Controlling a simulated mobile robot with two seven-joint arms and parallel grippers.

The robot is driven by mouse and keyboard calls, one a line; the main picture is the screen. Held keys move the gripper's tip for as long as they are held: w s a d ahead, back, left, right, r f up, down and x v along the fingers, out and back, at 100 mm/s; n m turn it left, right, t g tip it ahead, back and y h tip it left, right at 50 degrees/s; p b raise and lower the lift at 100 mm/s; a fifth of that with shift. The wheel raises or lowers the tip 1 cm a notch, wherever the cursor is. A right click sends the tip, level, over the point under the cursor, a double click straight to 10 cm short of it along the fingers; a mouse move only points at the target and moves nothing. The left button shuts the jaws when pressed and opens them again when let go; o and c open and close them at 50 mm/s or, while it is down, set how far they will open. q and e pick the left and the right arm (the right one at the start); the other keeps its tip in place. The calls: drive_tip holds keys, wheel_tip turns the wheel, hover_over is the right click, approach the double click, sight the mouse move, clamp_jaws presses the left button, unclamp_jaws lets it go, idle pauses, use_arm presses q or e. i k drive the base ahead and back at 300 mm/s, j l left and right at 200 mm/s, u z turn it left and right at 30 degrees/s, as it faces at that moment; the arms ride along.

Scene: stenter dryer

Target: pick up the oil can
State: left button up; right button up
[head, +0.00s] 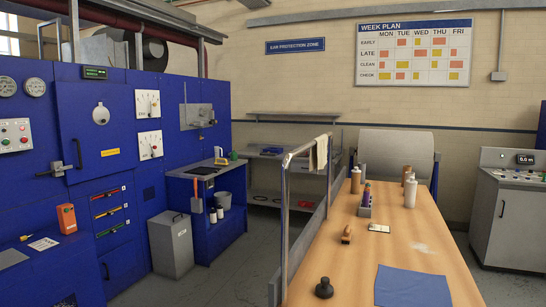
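I cannot pick out an oil can with certainty. Small upright things stand on the wooden table: a brown bottle (355,181), a pale bottle with a brown cap (410,193), another brown-topped bottle (406,176) behind it, and a grey holder (365,210) with a dark, purplish bottle in it. On the blue cabinet at the left wall stand a small green item (233,156) and a whitish item (221,161), both too small to identify. Neither of my grippers is in view.
The wooden table (385,256) also carries a blue cloth (412,287), a black knobbed object (324,288), a small wooden item (347,234) and a card (379,228). A metal rail (284,220) runs along its left side. Grey floor (230,275) is free between rail and blue machine (85,150).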

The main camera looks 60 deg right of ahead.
sight(234, 155)
drive_tip(key=z, duration=1.55)
drive_tip(key=i+j+u, duration=0.4)
drive_tip(key=i+u, duration=0.4)
drive_tip(key=i+j+u, duration=0.1)
drive_tip(key=i+u, duration=0.3)
drive_tip(key=i+z, duration=0.25)
drive_tip(key=i, duration=0.2)
drive_tip(key=i+j+z, duration=0.25)
drive_tip(key=i, duration=0.2)
drive_tip(key=i+z, duration=0.25)
drive_tip(key=i, duration=0.2)
drive_tip(key=i+l+z, duration=0.15)
drive_tip(key=i+z, duration=0.7)
drive_tip(key=i+j+z, duration=0.1)
drive_tip(key=i+z, duration=0.55)
drive_tip(key=i, duration=3.05)
